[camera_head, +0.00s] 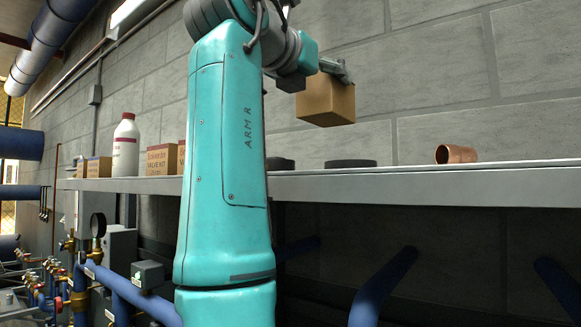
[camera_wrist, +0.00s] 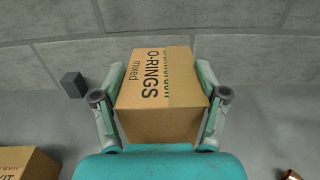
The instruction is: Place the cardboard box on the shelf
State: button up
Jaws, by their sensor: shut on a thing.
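The cardboard box (camera_head: 326,101) hangs in the air above the grey shelf (camera_head: 430,186) in the head view, apart from its surface. In the wrist view the box (camera_wrist: 160,92) is labelled "O-RINGS mixed". My gripper (camera_wrist: 160,95) is shut on it, with one finger along each side. In the head view my gripper (camera_head: 336,70) is at the box's top, partly hidden behind my arm and the box. The shelf runs along the block wall, and its middle part is hidden by my arm.
On the shelf stand a white bottle (camera_head: 125,146), a valve kit box (camera_head: 161,159), a dark disc (camera_head: 350,163) and a copper fitting (camera_head: 456,153). A small dark block (camera_wrist: 72,84) shows in the wrist view. Shelf room is free between disc and fitting. Blue pipes are below.

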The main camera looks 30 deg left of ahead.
aim_at(324, 119)
notch_tip(324, 119, down, 5)
jog(key=shift+d+r, duration=0.1)
jog(key=shift+f, duration=2.3)
jog(key=shift+f, duration=0.1)
jog(key=o, duration=1.5)
jog(key=shift+o, duration=0.2)
